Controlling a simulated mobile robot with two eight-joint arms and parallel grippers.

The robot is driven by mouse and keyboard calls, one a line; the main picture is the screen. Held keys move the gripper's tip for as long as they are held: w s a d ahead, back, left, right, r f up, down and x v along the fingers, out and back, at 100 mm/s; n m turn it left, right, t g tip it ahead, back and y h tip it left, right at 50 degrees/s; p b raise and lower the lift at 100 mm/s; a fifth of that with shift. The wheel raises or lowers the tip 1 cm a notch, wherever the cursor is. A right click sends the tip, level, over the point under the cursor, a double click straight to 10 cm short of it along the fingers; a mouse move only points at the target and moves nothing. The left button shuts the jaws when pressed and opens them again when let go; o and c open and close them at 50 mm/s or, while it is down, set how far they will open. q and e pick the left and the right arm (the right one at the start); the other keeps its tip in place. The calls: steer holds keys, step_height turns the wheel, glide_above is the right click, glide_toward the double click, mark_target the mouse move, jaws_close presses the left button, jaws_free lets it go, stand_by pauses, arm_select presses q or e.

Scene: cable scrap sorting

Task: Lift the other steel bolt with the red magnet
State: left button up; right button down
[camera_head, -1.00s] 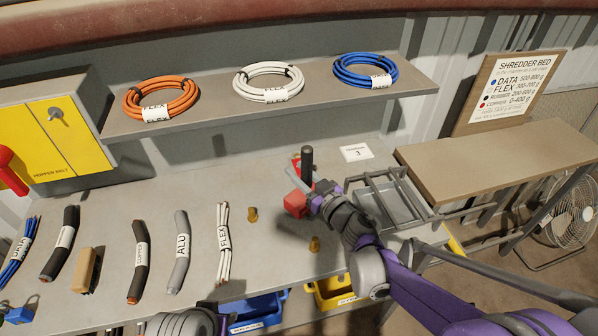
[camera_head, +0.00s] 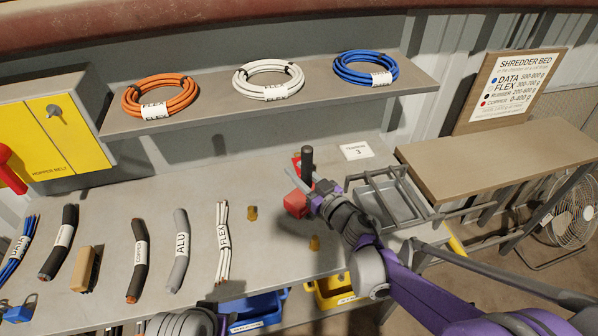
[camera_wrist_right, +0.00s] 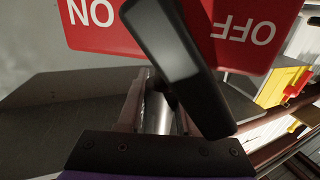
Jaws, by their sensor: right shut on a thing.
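The red magnet (camera_head: 296,204) is a red block with a black handle (camera_head: 307,163), at the middle right of the bench. My right gripper (camera_head: 311,194) is shut on it. I cannot tell whether anything clings under the magnet. My left gripper is out of view.
A grey wire-framed tray (camera_head: 408,212) stands right of the magnet. Labelled cable pieces (camera_head: 180,250) lie on the left of the bench. Blue (camera_head: 257,308) and yellow (camera_head: 333,290) bins hang at the front edge. A shelf (camera_head: 215,109) holds cable coils.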

steer(key=shift+r, duration=0.2)
step_height(320, 180, up, 9)
steer(key=p, duration=0.5)
steer(key=shift+f, duration=0.15)
stand_by(1.2)
stand_by(0.6)
